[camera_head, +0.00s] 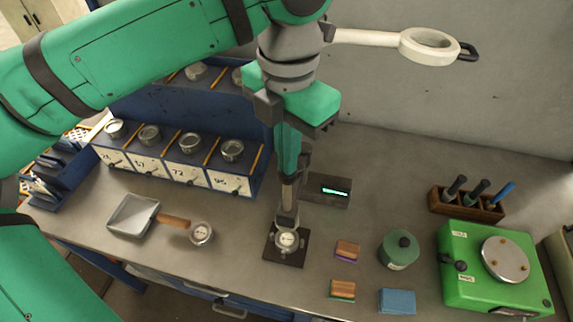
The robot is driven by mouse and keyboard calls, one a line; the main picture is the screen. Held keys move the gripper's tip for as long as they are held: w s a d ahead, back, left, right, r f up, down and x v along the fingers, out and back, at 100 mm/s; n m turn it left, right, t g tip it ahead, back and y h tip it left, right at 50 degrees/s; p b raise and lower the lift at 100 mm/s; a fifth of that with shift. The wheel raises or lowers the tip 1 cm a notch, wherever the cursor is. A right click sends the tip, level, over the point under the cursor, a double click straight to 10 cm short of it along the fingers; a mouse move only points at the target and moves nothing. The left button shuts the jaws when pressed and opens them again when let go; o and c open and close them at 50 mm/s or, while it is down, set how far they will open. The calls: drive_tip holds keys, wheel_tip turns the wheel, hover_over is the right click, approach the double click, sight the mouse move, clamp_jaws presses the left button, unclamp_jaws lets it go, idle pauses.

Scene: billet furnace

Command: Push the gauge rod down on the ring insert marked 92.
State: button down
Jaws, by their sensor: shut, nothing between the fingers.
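My gripper (287,172) points straight down over the gauge stand with its fingers shut and empty. The gauge rod (288,200) is a metal shaft directly below the fingertips; they look to be touching or very near its top, and I cannot tell which. A small round metal ring insert (287,242) sits on the dark base plate (272,257) under the rod. The rod's lower end covers part of it, and its number is not readable here. The gauge's readout box (328,191) stands just behind, with a lit green display.
A blue rack (265,160) with numbered drawers and several metal cups stands at the left. Wood-topped blocks, a green canister (399,250) and a green machine (490,265) occupy the right.

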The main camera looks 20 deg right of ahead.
sight(288, 187)
drive_tip(key=shift+f, duration=4.35)
drive_tip(key=shift+r, duration=0.15)
drive_tip(key=shift+r, duration=3.4)
